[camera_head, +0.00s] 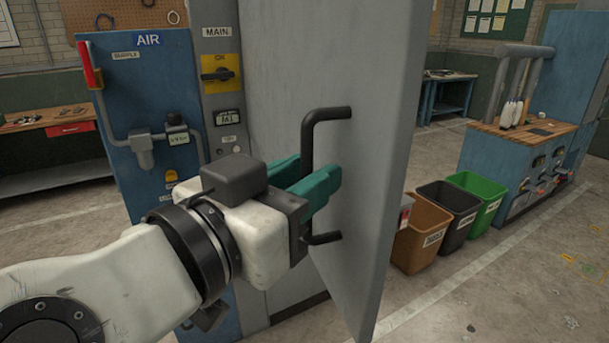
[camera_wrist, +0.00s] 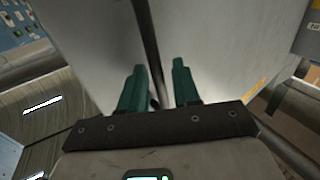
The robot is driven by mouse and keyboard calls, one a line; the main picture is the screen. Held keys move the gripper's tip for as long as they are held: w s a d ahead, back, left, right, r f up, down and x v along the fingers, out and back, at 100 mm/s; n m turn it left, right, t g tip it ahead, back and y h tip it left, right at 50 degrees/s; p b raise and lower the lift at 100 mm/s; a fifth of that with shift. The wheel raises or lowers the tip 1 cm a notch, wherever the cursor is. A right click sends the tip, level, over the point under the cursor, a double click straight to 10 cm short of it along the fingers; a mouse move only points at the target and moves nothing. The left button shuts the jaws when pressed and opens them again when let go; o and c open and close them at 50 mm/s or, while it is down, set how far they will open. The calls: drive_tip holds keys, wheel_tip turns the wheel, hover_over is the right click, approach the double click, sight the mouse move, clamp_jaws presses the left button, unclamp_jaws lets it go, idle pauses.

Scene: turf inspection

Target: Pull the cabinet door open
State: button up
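The cabinet door (camera_head: 375,130) is a tall plain grey panel. It stands ajar, its right edge swung out from the cabinet towards me. Its black handle (camera_head: 308,140) is a vertical bar with bent ends. My gripper (camera_head: 312,178) has two teal fingers, one on each side of the bar. In the wrist view the bar (camera_wrist: 148,40) runs between the fingers of my gripper (camera_wrist: 158,68), close to the left one. A gap shows between the bar and the right finger, so the fingers look open. The bar's middle is hidden in the head view.
A blue AIR panel (camera_head: 150,90) and a grey MAIN switch column (camera_head: 218,70) stand left of the door. Brown (camera_head: 421,232), black (camera_head: 456,210) and green (camera_head: 482,192) bins stand right of it. A blue workbench (camera_head: 515,165) is further right.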

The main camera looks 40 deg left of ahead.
drive_tip(key=s+d+b, duration=0.1)
drive_tip(key=s+b, duration=0.1)
drive_tip(key=s, duration=0.8)
drive_tip(key=shift+s, duration=0.15)
